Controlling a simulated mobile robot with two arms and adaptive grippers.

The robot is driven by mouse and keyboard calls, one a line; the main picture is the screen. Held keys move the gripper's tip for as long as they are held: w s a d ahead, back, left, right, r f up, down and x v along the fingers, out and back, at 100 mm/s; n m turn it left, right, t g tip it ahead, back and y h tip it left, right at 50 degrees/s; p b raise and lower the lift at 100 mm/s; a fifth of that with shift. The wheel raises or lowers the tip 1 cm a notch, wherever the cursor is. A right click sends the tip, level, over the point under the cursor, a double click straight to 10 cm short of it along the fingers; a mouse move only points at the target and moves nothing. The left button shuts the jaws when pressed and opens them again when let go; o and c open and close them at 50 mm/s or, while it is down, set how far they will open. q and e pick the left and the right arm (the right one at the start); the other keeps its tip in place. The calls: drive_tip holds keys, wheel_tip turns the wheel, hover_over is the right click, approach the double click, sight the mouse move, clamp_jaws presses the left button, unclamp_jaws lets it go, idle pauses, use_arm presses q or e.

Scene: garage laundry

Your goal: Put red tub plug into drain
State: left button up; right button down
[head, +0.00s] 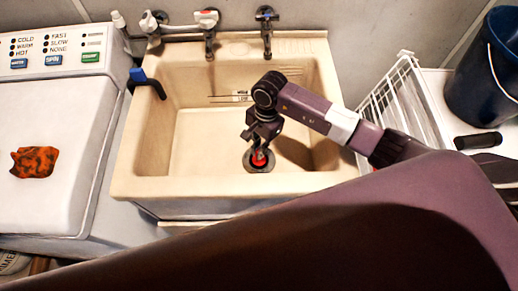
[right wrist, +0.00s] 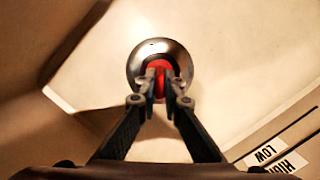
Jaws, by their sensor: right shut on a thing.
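The beige utility sink (head: 195,187) stands in the middle of the head view. The drain (head: 250,168) is a round metal ring in its floor; in the right wrist view the drain (right wrist: 138,68) lies directly beyond my fingertips. My right gripper (head: 257,150) points down over the drain and is shut on the red tub plug (head: 259,160). In the right wrist view the plug (right wrist: 157,64) shows between the fingertips of the gripper (right wrist: 160,82), overlapping the drain opening. I cannot tell how deep the plug sits. My left gripper is not in view.
Several taps line the sink's back edge, including a faucet (head: 267,30). A washing machine (head: 70,110) with an orange-black cloth (head: 34,162) stands left. A white wire rack (head: 385,100) and dark blue bucket (head: 485,75) stand right. The sink floor left of the drain is clear.

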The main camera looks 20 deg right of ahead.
drive_tip(key=shift+f, duration=0.2)
drive_tip(key=c, duration=2.1)
unclamp_jaws()
drive_tip(key=shift+r, duration=0.1)
drive_tip(key=shift+r, duration=0.1)
drive_tip(key=shift+r+p, duration=0.25)
drive_tip(key=shift+p, duration=0.15)
drive_tip(key=r, duration=0.4)
drive_tip(key=d+r+b, duration=0.1)
drive_tip(key=r, duration=0.3)
drive_tip(key=w+r+b, duration=0.1)
drive_tip(key=r, duration=0.2)
drive_tip(key=shift+d+r, duration=0.3)
drive_tip(key=shift+r, duration=0.1)
drive_tip(key=shift+r, duration=0.1)
